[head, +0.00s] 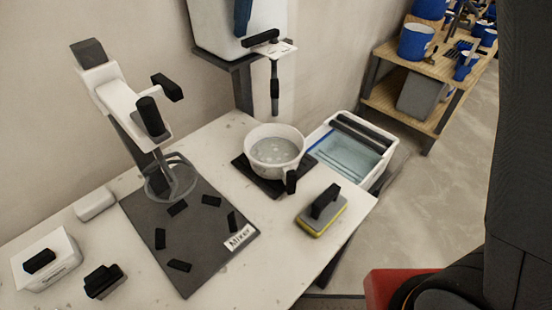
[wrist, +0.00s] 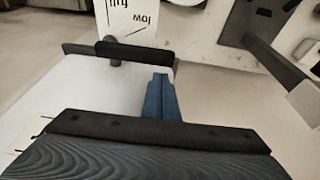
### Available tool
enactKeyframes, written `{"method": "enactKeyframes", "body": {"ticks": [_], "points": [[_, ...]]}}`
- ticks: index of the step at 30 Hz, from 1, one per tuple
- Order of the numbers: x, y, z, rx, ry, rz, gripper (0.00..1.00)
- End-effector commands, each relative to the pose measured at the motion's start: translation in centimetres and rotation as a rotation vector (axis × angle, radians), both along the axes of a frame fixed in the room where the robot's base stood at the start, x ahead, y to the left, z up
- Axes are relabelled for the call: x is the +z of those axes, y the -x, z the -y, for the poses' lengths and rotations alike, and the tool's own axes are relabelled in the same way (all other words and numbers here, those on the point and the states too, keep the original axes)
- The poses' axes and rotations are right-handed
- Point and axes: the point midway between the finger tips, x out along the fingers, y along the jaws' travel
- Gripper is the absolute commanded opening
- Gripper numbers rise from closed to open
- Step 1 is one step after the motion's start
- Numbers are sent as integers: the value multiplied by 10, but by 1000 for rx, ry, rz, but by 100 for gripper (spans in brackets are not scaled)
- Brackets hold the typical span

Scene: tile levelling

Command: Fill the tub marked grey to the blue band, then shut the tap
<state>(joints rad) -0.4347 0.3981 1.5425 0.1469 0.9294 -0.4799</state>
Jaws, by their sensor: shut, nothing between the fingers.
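A white tub (head: 291,133) with a black handle stands on a dark pad below the tap. Pale, speckled contents show inside; I see no grey mark or blue band on it. The tap's black lever (head: 262,37) sits on the white tank, above a dark spout (head: 275,85). No stream shows clearly below the spout. In the wrist view the lever (wrist: 125,52) lies crosswise by the tank's "full" and "low" label. My gripper (wrist: 160,76) has blue fingers shut and empty, their tips beside the lever; contact cannot be told. They also show at the head view's top (head: 242,18).
A white wash tray (head: 378,180) with water and rollers is right of the tub. A yellow-edged sponge float (head: 321,212) lies in front. The mixer stand (head: 115,100) and its dark mat (head: 205,258) are left. Shelves (head: 440,68) with blue buckets stand behind right.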

Motion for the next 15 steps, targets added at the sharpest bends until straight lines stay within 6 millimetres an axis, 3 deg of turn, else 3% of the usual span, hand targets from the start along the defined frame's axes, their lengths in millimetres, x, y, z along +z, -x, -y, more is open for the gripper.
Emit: {"method": "enactKeyframes", "body": {"ticks": [15], "points": [[-10,0,0,0,1,-1,0]]}}
